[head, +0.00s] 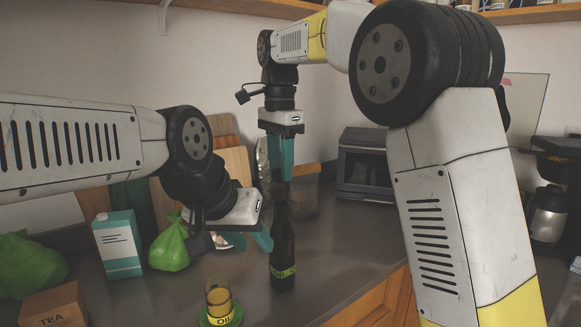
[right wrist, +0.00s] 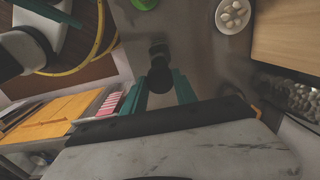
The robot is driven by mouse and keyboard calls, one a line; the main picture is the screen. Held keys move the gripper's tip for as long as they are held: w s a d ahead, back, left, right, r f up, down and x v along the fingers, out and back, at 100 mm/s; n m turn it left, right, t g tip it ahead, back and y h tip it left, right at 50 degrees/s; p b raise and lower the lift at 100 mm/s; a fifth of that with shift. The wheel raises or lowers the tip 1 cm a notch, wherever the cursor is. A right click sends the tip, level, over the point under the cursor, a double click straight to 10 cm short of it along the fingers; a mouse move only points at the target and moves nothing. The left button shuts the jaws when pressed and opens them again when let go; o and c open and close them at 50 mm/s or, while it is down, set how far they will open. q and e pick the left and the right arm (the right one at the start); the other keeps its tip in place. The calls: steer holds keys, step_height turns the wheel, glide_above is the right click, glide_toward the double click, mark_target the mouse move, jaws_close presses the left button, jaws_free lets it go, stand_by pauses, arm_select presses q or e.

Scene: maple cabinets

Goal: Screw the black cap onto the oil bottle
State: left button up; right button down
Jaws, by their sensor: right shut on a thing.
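The dark oil bottle (head: 282,245) stands upright on the counter with a yellow-green band near its base. My right gripper (head: 280,176) is above it, pointing down, shut on the black cap (head: 281,190). The cap is in line with the bottle's neck; I cannot tell whether they touch or whether any thread is engaged. In the right wrist view the dark cap (right wrist: 160,78) shows between the teal fingers. My left gripper (head: 262,238) is at the bottle's left side at shoulder height, its fingertip against or just in front of the glass. Its grip is unclear.
A jar labelled OIL (head: 218,303) stands on a green base at the front. A teal-white carton (head: 118,245), a green bag (head: 170,247) and a TEA box (head: 52,307) are at left. A toaster oven (head: 365,165) stands behind. The counter right of the bottle is clear.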

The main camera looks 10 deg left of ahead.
steer(key=shift+f, duration=0.1)
steer(key=shift+f, duration=2.8)
steer(key=shift+f, duration=0.15)
steer(key=m, duration=0.6)
steer(key=shift+f, duration=0.1)
stand_by(0.4)
steer(key=m, duration=0.5)
steer(key=shift+f+m, duration=0.15)
steer(key=shift+m, duration=0.25)
